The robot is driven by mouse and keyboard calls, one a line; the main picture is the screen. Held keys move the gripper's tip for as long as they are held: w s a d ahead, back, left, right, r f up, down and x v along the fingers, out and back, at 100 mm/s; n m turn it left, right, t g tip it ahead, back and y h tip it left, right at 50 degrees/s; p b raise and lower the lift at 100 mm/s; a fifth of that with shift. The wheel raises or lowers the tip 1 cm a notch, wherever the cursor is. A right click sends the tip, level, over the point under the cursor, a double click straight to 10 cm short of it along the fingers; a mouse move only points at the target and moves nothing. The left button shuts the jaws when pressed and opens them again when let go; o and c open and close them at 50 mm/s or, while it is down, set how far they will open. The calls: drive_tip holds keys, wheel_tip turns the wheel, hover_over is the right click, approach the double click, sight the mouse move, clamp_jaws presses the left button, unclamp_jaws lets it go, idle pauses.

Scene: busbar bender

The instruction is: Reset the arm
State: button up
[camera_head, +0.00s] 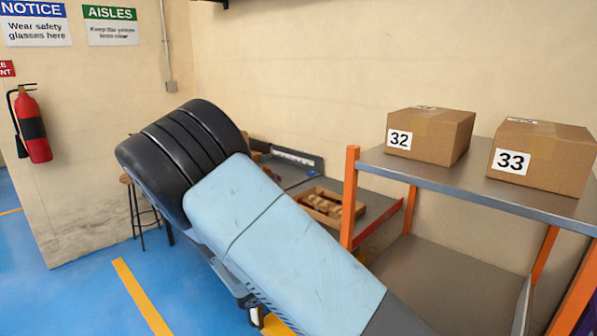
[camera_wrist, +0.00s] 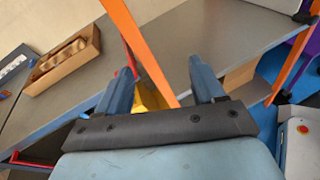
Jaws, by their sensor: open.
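My arm reaches across the middle of the head view, and its end is hidden there behind the arm's own links. In the wrist view my gripper (camera_wrist: 160,84) has its two blue fingers spread apart with nothing between them. An orange rack post (camera_wrist: 140,50) and something yellow (camera_wrist: 150,97) show beyond the gap between the fingers. I cannot tell how far the fingers are from the post.
A rack shelf (camera_head: 480,185) carries box 32 (camera_head: 430,135) and box 33 (camera_head: 543,157). A wooden tray (camera_head: 330,208) with brown pieces lies on the bench behind my arm; it also shows in the wrist view (camera_wrist: 64,62). A stool (camera_head: 140,205) and fire extinguisher (camera_head: 33,125) are left. Blue floor is open front left.

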drive_tip(key=s+d+r+m+g+y, duration=0.4)
drive_tip(key=d+r+m, duration=0.3)
drive_tip(key=r, duration=0.1)
drive_tip(key=s+d+r+m+g+y, duration=0.35)
drive_tip(key=s+d+r+m, duration=0.2)
drive_tip(key=d+r, duration=0.25)
drive_tip(key=s+d+r+m+t+y, duration=0.3)
drive_tip(key=s+r+m+t+y, duration=0.2)
drive_tip(key=s+r+m, duration=0.4)
drive_tip(key=s+r, duration=0.5)
drive_tip(key=s, duration=0.1)
drive_tip(key=shift+d+r+m, duration=0.2)
drive_tip(key=shift+r+m, duration=0.05)
drive_tip(key=shift+m, duration=0.1)
drive_tip(key=shift+s+y, duration=0.1)
drive_tip(key=shift+y, duration=0.15)
